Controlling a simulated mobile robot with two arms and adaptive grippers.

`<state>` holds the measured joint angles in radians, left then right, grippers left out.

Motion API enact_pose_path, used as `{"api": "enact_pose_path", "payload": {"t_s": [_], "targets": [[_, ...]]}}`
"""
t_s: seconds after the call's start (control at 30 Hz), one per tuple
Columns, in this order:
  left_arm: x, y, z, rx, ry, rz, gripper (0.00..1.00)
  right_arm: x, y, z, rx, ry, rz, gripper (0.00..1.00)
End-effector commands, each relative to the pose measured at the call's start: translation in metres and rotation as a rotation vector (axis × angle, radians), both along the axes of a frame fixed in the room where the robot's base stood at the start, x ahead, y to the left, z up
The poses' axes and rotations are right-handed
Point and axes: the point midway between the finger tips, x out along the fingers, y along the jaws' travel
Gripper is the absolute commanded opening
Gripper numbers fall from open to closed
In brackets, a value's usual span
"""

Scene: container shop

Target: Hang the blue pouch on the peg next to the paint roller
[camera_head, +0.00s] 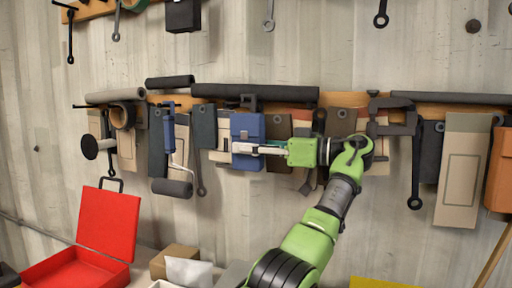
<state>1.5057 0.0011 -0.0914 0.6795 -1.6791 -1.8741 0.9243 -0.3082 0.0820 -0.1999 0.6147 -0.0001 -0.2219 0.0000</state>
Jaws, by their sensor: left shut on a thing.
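The blue pouch (247,128) is in the middle of the head view, upright in front of the pegboard rail, with a dark loop at its top. The paint roller (173,187), with a blue handle and a dark roller, hangs to the left of the pouch. A dark flat item and a slim tool hang between them. I cannot tell whether the loop is around a peg.
Hanging tools and pouches crowd the wooden rail (457,112) on both sides. Dark tubes (255,91) lie along its top. Below stand an open red box (108,225) and a cardboard box (175,260). The wall between rail and boxes is mostly clear.

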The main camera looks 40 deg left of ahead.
Motion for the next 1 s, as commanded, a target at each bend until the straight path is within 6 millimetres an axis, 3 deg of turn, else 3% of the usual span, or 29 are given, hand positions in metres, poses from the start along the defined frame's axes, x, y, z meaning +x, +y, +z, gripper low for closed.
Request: {"api": "enact_pose_path", "payload": {"t_s": [0.1, 0.2, 0.57, 1.0], "targets": [[-0.004, 0.01, 0.001, 0.002, -0.003, 0.002, 0.05, 0.029, 0.002, 0.002, 0.004, -0.043, 0.001, 0.47], [-0.006, 0.017, 0.001, 0.003, -0.002, 0.002, 0.05, 0.036, 0.002, 0.003, 0.005, -0.051, 0.001, 0.47], [-0.015, 0.044, 0.001, 0.003, -0.002, 0.003, 0.05, -0.003, 0.0, 0.0, 0.0, 0.004, 0.001, 0.47], [-0.016, 0.048, -0.011, 0.003, -0.002, 0.001, 0.05, 0.014, 0.004, -0.006, 0.006, -0.02, -0.001, 0.47]]}}
